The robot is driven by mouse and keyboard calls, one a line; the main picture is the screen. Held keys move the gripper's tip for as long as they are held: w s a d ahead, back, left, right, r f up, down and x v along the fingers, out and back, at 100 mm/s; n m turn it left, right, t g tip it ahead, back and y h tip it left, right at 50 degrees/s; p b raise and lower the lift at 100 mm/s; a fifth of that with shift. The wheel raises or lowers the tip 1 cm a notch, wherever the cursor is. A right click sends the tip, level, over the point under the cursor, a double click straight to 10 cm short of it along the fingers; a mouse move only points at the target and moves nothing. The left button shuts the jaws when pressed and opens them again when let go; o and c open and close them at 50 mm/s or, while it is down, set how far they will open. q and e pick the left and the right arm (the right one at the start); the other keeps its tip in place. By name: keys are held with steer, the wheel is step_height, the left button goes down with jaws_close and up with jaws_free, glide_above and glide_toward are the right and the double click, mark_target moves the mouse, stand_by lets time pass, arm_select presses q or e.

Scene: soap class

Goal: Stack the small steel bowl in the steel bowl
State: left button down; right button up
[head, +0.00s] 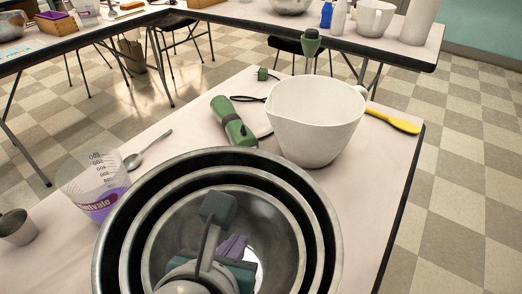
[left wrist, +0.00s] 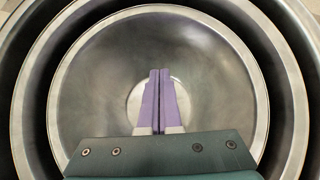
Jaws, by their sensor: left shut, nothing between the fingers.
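Steel bowls stand nested one inside another at the front of the table. The small steel bowl (head: 278,232) is innermost, and its bare inside fills the middle of the left wrist view (left wrist: 215,75). The larger steel bowl (head: 210,157) surrounds it, with another steel rim between. The small bowl looks roughly centred and level; its underside is hidden. My left gripper (head: 235,245) is over the inside of the small bowl. Its purple fingers, together in the left wrist view (left wrist: 160,72), are shut and empty, apart from the rim. My right gripper is not in view.
A measuring cup (head: 90,180) with purple contents is close left of the bowls, near a spoon (head: 148,150) and a small metal cup (head: 17,228). Free table lies right.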

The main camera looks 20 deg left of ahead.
mark_target(245, 226)
arm_select(q)
steer(key=shift+b+x, duration=0.35)
steer(key=shift+x, duration=0.95)
steer(key=shift+w+r+p, duration=0.15)
steer(key=shift+w+p, duration=0.35)
steer(key=shift+w, duration=0.35)
